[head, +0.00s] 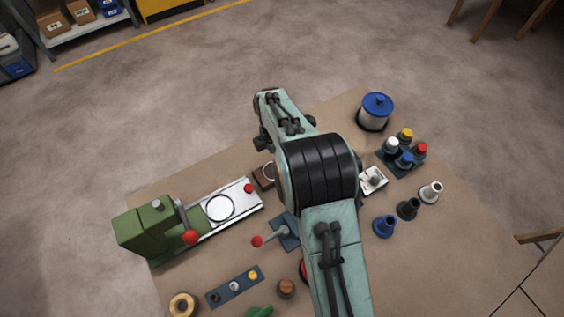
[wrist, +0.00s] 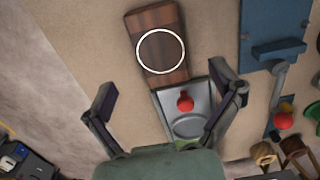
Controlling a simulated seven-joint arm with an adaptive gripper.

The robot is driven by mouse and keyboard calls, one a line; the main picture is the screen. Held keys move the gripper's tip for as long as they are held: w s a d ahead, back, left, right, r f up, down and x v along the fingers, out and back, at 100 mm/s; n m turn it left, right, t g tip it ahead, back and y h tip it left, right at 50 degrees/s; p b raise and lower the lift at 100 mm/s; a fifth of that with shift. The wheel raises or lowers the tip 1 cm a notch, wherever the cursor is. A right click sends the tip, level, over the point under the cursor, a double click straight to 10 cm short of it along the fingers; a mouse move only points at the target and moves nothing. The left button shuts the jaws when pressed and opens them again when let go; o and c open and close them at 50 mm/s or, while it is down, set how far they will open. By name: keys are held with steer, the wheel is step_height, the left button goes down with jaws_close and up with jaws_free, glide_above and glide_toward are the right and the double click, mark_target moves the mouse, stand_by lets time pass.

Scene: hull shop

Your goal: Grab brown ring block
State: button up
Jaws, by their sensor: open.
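The brown ring block, a wooden block with a pale ring on its top, lies flat at the top centre of the wrist view (wrist: 150,19). In the head view a small part of the block (head: 261,178) shows beside my arm, which hides the rest. My gripper (wrist: 165,88) is open and empty in the wrist view, its two fingers spread wide. The block lies beyond the fingertips, near the middle line between them, with no finger touching it. My gripper cannot be made out in the head view.
A green machine (head: 140,232) with a metal bed and red knobs stands left of the block; the bed end (wrist: 200,103) lies close to it. A blue lever base (wrist: 268,32) is at the right. Several bottles and a blue-lidded pot (head: 374,117) stand at the right.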

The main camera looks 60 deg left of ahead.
mark_target(273, 172)
step_height(273, 172, down, 6)
steer(key=c, duration=1.3)
